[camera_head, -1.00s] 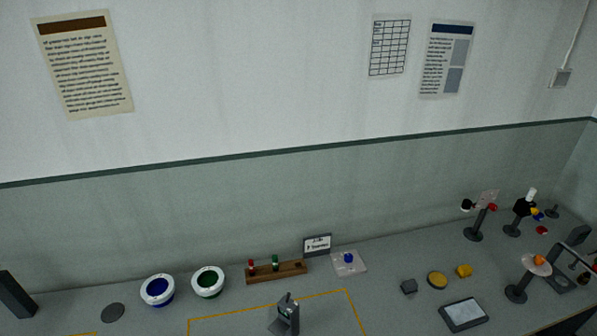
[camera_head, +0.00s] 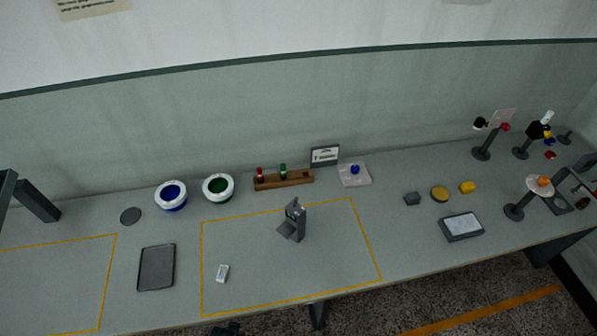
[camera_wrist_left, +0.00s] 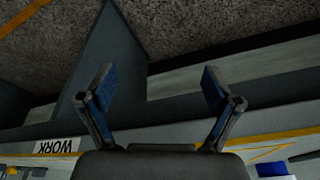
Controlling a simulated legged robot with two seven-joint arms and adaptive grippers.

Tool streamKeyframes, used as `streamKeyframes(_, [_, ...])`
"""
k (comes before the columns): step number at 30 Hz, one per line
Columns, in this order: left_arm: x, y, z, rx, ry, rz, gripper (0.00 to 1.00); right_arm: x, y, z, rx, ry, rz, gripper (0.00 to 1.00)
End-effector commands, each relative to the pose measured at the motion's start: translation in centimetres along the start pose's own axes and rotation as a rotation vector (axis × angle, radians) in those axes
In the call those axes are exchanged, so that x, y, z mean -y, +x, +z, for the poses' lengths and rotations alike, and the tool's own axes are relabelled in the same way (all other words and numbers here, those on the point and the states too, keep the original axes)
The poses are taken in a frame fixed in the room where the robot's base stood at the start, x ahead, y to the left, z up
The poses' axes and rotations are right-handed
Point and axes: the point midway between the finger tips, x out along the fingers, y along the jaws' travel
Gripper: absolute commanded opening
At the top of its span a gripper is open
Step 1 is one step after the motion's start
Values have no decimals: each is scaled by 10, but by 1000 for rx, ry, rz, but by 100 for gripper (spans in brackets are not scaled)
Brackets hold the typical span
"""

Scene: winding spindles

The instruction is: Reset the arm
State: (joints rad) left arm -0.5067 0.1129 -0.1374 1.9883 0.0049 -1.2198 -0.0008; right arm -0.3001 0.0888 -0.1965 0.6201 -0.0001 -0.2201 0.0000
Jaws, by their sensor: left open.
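My left gripper (camera_wrist_left: 158,88) shows in the left wrist view. Its two blue-padded fingers are spread apart with nothing between them. Behind them are the dark table frame and the speckled floor. In the head view a small dark part (camera_head: 226,329) pokes in at the bottom edge, in front of the table. It may be part of my gripper, but I cannot tell which one. No arm shows clearly in the head view. My right gripper is not in view.
The long grey table (camera_head: 350,270) carries a dark tray (camera_head: 156,268), a small white block (camera_head: 222,273), a grey stand (camera_head: 294,221), a blue-lined bowl (camera_head: 171,196), a green-lined bowl (camera_head: 218,188) and a wooden rack (camera_head: 284,180). Much of the orange-outlined middle area is bare.

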Motion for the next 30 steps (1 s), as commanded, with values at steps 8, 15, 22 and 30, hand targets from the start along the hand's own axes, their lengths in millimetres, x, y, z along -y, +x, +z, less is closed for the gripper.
streamKeyframes(8, [-11, 162, 102, 83, 15, 9, 90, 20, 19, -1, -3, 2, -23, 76])
streamKeyframes(15, [-14, 239, 222, 139, 30, 16, 90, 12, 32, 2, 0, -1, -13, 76])
streamKeyframes(22, [-12, 251, 277, 160, 37, 18, 90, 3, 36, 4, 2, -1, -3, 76])
streamKeyframes(30, [-12, 251, 280, 161, 37, 18, 90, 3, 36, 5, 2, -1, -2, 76])
